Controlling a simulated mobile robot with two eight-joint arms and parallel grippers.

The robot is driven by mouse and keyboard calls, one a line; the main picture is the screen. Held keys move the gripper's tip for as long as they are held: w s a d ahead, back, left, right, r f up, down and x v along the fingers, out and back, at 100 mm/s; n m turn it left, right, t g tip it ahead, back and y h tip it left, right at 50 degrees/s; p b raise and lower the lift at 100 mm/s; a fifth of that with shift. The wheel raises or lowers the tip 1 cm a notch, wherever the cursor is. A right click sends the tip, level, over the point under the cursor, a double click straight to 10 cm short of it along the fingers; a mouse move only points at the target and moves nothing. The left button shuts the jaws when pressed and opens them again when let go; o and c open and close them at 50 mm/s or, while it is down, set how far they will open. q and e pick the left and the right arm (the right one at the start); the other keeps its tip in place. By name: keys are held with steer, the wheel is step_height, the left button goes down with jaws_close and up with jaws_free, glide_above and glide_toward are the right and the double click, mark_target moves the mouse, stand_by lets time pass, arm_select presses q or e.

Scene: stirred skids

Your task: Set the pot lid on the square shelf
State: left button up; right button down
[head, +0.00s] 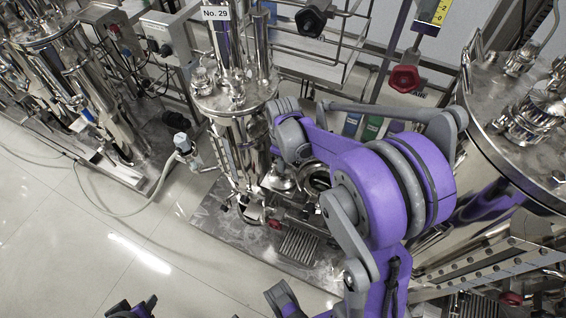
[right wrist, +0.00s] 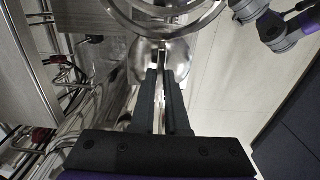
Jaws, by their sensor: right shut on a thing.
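The pot lid (right wrist: 180,62) is a shiny, rounded steel piece at the top middle of the right wrist view. My right gripper (right wrist: 163,75) is shut on it with its two dark fingers. In the head view the purple forearm reaches down-left beside the steel column, and the fingers and lid are largely hidden among shiny parts there. I cannot tell for certain which surface is the square shelf. My left gripper cannot be made out; only purple and dark parts of my own show at the bottom edge.
A tall steel column (head: 238,98) labelled No. 29 stands left of my right arm on a steel base plate (head: 207,216). A tubular steel frame (head: 345,62) stands behind. A large steel vessel (head: 495,125) is on the right. Pale tiled floor (head: 60,225) is open at lower left.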

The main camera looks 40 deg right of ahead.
steer(key=shift+f+b, duration=0.45)
steer(key=shift+f, duration=0.1)
steer(key=c, duration=0.8)
jaws_free()
steer(key=shift+c, duration=0.2)
step_height(320, 180, up, 11)
steer(key=p, duration=0.1)
steer(key=shift+p, duration=0.35)
steer(key=s+a+r+m+t+p, duration=0.5)
steer(key=s+a+p, duration=0.2)
steer(key=s+a, duration=0.5)
steer(key=shift+s+a+r, duration=0.15)
steer(key=shift+a+r, duration=0.05)
steer(key=shift+a, duration=0.45)
